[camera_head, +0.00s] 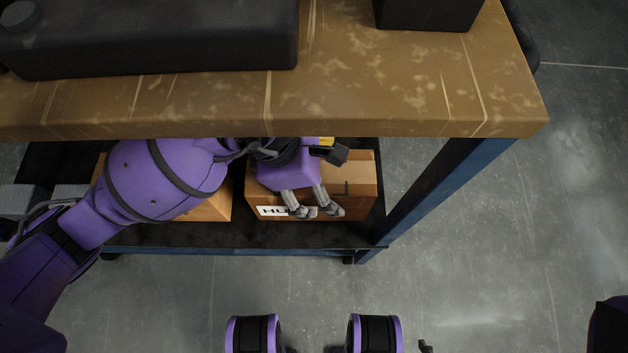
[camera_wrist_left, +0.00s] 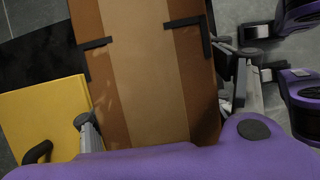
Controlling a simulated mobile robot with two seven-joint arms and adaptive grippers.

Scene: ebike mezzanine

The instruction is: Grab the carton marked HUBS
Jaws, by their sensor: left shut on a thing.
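The carton marked HUBS (camera_head: 358,200) is a brown cardboard box on the dark lower shelf under the bench. Its white label shows on its front face, with the last letters covered by my fingers. My left gripper (camera_head: 312,184) is over the carton from above and shut on it, with grey fingers against its front face. In the left wrist view, the carton's taped top (camera_wrist_left: 150,70) lies between the fingers, one on each side. The far finger is hidden in the head view. My right gripper is not in view.
The brown bench top (camera_head: 330,95) overhangs the shelf closely. A blue leg (camera_head: 430,190) stands right of the carton. Another carton (camera_head: 212,207) sits left, partly behind my arm. A yellow object (camera_wrist_left: 42,120) is just behind the HUBS carton. The floor in front is clear.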

